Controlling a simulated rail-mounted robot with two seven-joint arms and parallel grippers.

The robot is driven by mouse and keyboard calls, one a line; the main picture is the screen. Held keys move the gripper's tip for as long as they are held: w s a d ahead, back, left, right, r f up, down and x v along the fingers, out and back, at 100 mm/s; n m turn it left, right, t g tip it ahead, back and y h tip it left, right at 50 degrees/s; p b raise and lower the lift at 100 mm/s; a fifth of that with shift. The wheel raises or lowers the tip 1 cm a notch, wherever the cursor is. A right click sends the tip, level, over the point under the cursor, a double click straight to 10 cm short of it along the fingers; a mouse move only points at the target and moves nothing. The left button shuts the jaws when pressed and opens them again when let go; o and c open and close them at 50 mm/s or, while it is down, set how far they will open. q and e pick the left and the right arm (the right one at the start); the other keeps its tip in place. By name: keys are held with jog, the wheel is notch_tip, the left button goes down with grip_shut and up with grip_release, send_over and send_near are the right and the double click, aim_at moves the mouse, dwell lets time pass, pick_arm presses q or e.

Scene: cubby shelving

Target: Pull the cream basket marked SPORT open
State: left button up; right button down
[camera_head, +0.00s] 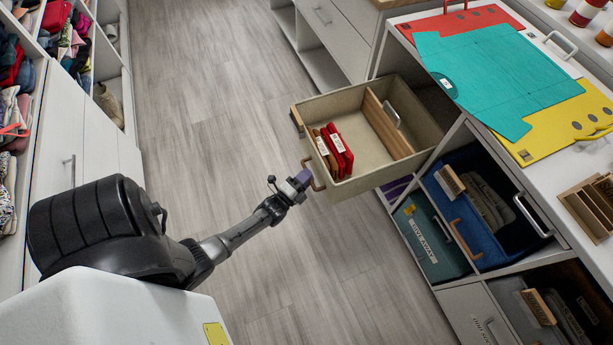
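A cream basket (345,108) stands pulled far out of its cubby in the shelving on the right. Several red items and a wooden divider are inside it. Any marking on it is too small to read. Its copper-coloured handle (316,185) is on the front face, toward the aisle. My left gripper (303,177), with purple finger pads, is right at this handle. Whether its fingers are closed around the handle or only beside it cannot be told. My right gripper is not in view.
Below the cream basket are a green basket (432,243) and a blue basket (462,210) in their cubbies. Teal, red and yellow sheets lie on the counter above (500,75). Clothes-filled shelving (75,150) lines the left. The grey floor (215,110) between is clear.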

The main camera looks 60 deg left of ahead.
pick_arm(q)
jog(key=shift+o, duration=1.3)
jog(key=shift+s, duration=0.1)
jog(key=p+v, duration=0.2)
jog(key=v, duration=1.1)
jog(key=shift+s+d, duration=0.2)
jog(key=shift+s, duration=0.1)
